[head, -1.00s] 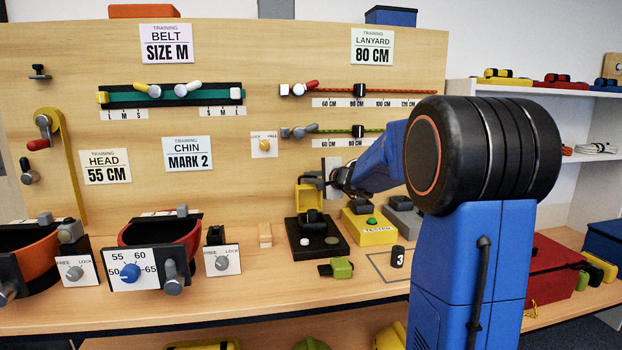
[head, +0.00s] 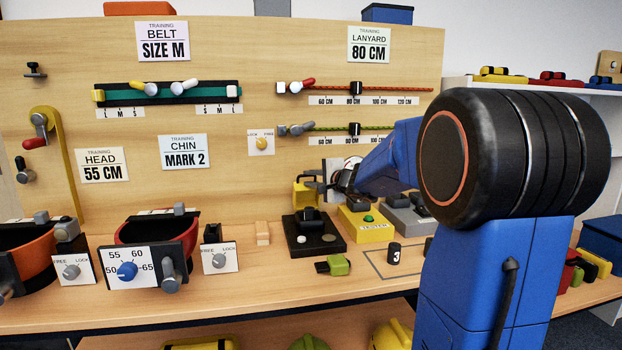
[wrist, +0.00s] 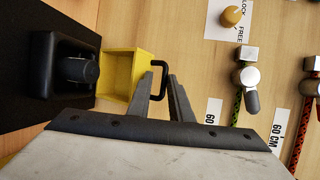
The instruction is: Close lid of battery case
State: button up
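The battery case (head: 314,237) has a black base on the bench. Its yellow lid (head: 301,194) stands raised at the back of the base, with a black handle toward my gripper (head: 330,184). In the wrist view the yellow lid (wrist: 119,76) lies left of my fingers, and its black handle (wrist: 165,82) shows at the fingertips. My gripper (wrist: 161,77) is open, with a gap between its two fingers. The handle's outer bar lines up with that gap; I cannot tell whether a finger touches it. The black base (wrist: 68,62) is at the wrist view's left.
A green clip (head: 338,265) and a black block marked 3 (head: 394,253) lie in front. The wooden back panel (head: 230,120) with lanyard rails rises behind.

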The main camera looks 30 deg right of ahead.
jog(key=shift+f, duration=0.55)
jog(key=r+v, duration=0.1)
jog(key=v, duration=1.6)
jog(key=shift+s, duration=0.25)
jog(key=shift+r, duration=0.1)
